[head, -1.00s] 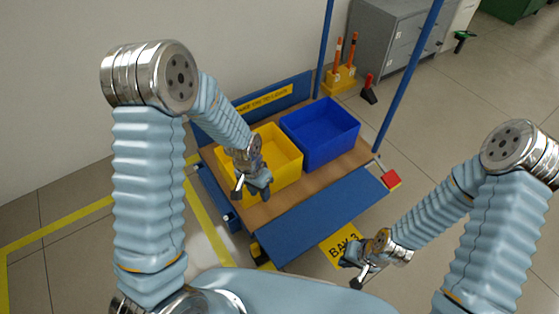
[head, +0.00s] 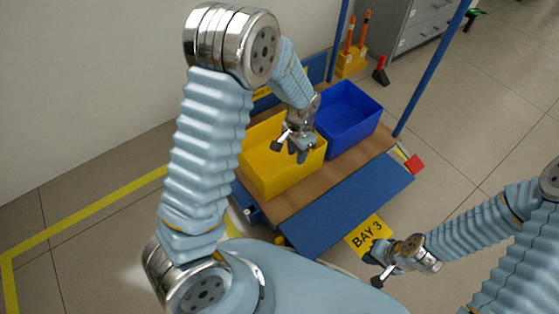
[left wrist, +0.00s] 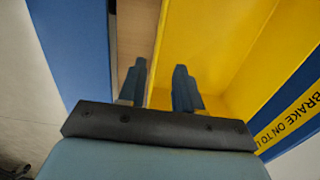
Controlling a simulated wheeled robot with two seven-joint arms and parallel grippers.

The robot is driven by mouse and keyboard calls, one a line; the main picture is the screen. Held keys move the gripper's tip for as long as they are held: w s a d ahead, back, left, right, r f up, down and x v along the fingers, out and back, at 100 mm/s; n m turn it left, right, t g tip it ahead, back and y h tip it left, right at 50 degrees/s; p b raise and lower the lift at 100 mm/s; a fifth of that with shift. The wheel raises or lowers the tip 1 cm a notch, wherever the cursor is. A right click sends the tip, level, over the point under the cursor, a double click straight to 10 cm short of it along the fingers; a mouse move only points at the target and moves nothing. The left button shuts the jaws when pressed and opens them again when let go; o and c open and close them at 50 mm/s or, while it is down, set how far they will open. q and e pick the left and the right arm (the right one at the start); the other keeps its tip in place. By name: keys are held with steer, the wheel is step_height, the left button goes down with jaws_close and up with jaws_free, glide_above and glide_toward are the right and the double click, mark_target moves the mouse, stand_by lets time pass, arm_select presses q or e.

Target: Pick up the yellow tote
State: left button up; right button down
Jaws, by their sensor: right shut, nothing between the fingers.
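The yellow tote (head: 284,176) is an open box on the wooden deck of a cart, left of the blue tote, in the head view. It also fills much of the left wrist view (left wrist: 204,40). My left gripper (head: 290,151) points down over the tote's right part. In the left wrist view its two fingers (left wrist: 159,88) are apart, and the tote's wall edge shows between them. I cannot tell whether they touch it. My right gripper (head: 376,264) is shut and empty, low at the right, away from the tote. My left arm hides part of the yellow tote.
The blue tote (head: 351,128) stands close beside the yellow one. The cart has blue uprights (head: 432,68) and a blue front panel (head: 340,212). A BAY 3 floor sign (head: 367,236) lies before it. Grey cabinets (head: 408,28) stand behind. Open floor lies at the right.

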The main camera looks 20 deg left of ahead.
arm_select(q)
steer(key=f, duration=0.3)
steer(key=f+b, duration=0.1)
steer(key=f, duration=0.2)
steer(key=shift+d+f, duration=0.2)
steer(key=shift+f, duration=0.1)
jaws_close()
stand_by(1.1)
